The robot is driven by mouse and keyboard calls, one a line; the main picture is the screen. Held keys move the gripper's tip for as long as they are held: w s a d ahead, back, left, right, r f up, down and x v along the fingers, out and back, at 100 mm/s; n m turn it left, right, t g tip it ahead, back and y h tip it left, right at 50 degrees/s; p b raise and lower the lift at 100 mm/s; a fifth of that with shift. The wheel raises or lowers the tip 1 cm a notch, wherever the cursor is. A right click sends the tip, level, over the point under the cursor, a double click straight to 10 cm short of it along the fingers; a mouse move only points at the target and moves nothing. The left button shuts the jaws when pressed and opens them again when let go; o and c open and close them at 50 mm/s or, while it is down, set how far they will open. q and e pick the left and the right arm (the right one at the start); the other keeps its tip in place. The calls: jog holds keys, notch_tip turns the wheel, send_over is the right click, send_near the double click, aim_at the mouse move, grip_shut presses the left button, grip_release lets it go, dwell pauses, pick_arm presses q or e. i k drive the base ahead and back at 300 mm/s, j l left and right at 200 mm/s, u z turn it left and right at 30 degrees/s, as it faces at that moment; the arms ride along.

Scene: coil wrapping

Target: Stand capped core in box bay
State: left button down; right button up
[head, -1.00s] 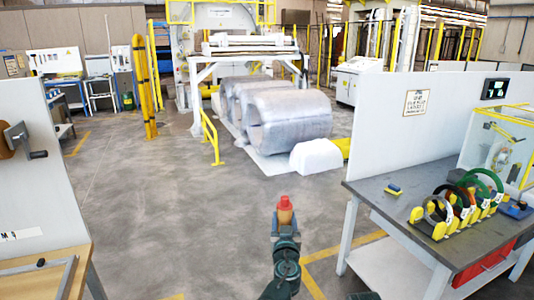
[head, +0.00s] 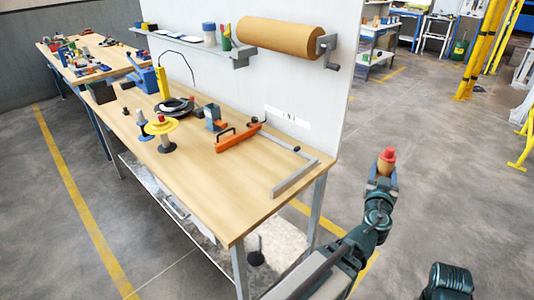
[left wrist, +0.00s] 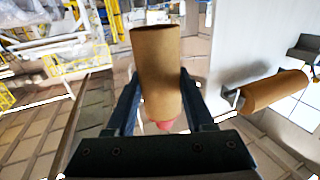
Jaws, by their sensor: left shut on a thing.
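My left gripper (head: 382,180) is shut on a brown cardboard core (head: 385,169) with a red cap (head: 388,154) on one end. It holds the core up in front of me, over the floor and to the right of the workbench. In the left wrist view the core (left wrist: 158,70) sits between the two fingers, its bare end away from the palm. A little of the red cap (left wrist: 165,126) shows near the palm. I cannot make out a box with bays in these frames. My right gripper is not in view.
A wooden workbench (head: 245,205) stands left, carrying a yellow-flanged spool stand (head: 163,127), an orange bar tool (head: 237,138) and a grey angled bar (head: 294,180). A brown paper roll (head: 279,37) hangs on the white panel (head: 318,90) behind. Open floor lies right.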

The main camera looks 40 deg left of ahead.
aim_at(275, 180)
jog(key=i+l+u, duration=0.25)
jog(key=u, duration=0.25)
jog(key=i+l+u, duration=0.2)
jog(key=u, duration=0.25)
jog(key=i+l+u, duration=0.1)
jog(key=l+u, duration=0.4)
jog(key=i+l+u, duration=0.2)
jog(key=l, duration=0.2)
jog(key=l+u, duration=0.2)
jog(key=l, duration=0.2)
jog(key=k, duration=0.05)
